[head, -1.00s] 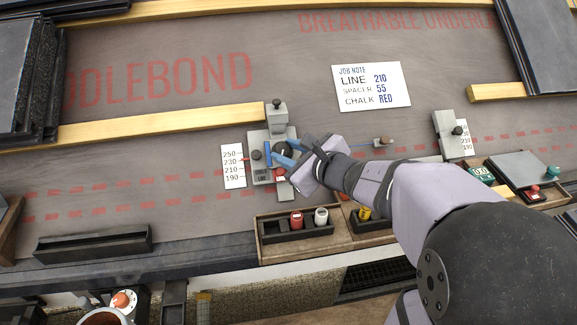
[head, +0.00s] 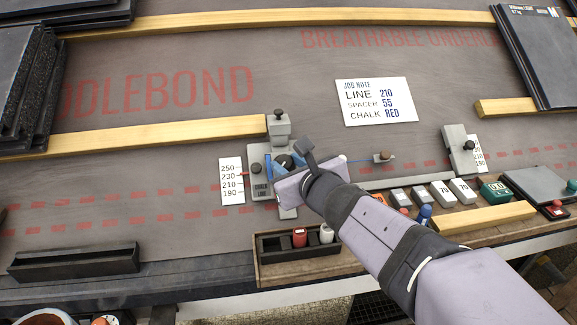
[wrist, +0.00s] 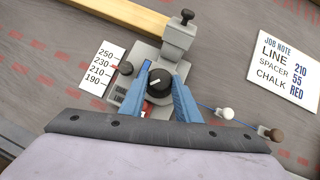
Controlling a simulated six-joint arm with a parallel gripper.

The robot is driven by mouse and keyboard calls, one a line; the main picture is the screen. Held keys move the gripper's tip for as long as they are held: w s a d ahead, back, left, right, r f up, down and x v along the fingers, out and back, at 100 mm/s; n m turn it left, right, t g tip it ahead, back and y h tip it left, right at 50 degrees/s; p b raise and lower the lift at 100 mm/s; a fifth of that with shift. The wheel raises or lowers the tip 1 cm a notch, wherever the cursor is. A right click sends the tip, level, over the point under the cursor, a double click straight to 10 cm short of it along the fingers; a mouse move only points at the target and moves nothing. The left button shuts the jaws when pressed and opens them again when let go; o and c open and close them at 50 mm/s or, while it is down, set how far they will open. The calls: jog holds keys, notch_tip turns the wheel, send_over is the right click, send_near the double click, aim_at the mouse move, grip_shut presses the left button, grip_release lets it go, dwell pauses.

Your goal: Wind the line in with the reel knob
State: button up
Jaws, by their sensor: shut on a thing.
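The chalk line unit is a grey block (head: 258,182) on the dark underlay, beside a white scale (head: 231,181) marked 250, 230, 210, 190. Its round black reel knob (wrist: 159,80) has a white mark and sits between the blue fingers of my gripper (wrist: 160,88) in the wrist view. My gripper (head: 272,166) is shut on the knob. A blue line (wrist: 208,106) runs right from the unit past a white bead (wrist: 226,114) to a small block with a brown knob (wrist: 276,134). In the head view my wrist hides part of the unit and line.
A job note (head: 375,101) reads line 210, spacer 55, chalk red. A second grey block (head: 459,150) stands right with its own scale. A dark tray (head: 298,242) holds red and white bottles in front. Slate stacks and wooden battens (head: 160,136) lie around.

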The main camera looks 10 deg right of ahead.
jog(key=shift+r, duration=0.1)
jog(key=o, duration=1)
notch_tip(320, 180, up, 10)
jog(key=p, duration=1)
